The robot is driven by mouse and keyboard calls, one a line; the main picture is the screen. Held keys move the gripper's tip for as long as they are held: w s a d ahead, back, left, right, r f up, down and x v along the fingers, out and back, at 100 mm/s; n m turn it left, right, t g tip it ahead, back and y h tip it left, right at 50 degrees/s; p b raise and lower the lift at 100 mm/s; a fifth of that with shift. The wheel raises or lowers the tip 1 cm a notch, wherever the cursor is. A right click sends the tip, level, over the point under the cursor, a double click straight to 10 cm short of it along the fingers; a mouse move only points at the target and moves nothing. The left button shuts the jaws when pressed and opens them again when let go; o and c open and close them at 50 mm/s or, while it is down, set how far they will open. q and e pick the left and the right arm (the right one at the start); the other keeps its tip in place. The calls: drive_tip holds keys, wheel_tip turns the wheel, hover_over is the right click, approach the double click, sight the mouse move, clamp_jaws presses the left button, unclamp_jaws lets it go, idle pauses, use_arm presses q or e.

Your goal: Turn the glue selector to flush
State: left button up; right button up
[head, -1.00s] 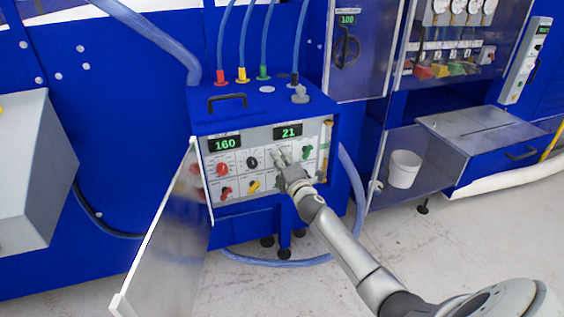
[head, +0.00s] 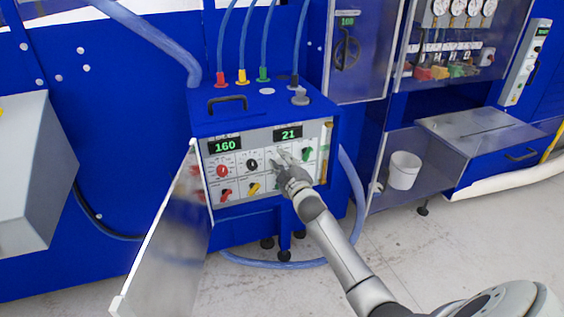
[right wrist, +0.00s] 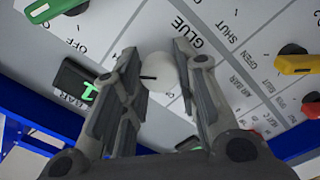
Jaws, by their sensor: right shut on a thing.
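My right gripper (head: 280,154) is at the front panel of the blue glue unit (head: 327,190), in the upper row of controls under the display reading 21. In the right wrist view the gripper (right wrist: 158,62) is shut on a round whitish knob (right wrist: 160,74) with a dark mark on it, one finger on each side. The word GLUE is printed beside this knob, with SHUT a little farther right. Other lettering around the knob is covered by the fingers, so I cannot read its setting. In the head view the gripper mostly hides the knob. My left gripper is not in view.
A green knob (head: 307,154) sits just right of the gripper; a black knob (head: 252,164) and a yellow knob (head: 254,188) lie to the left. The unit's clear door (head: 165,250) hangs open at the left. Hoses run along the floor behind.

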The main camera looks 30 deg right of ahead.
drive_tip(key=shift+f+m, duration=0.1)
drive_tip(key=shift+m, duration=0.5)
drive_tip(key=o, duration=1.1)
drive_tip(key=shift+c, duration=0.2)
drive_tip(key=shift+s, duration=0.1)
drive_tip(key=v, duration=1.2)
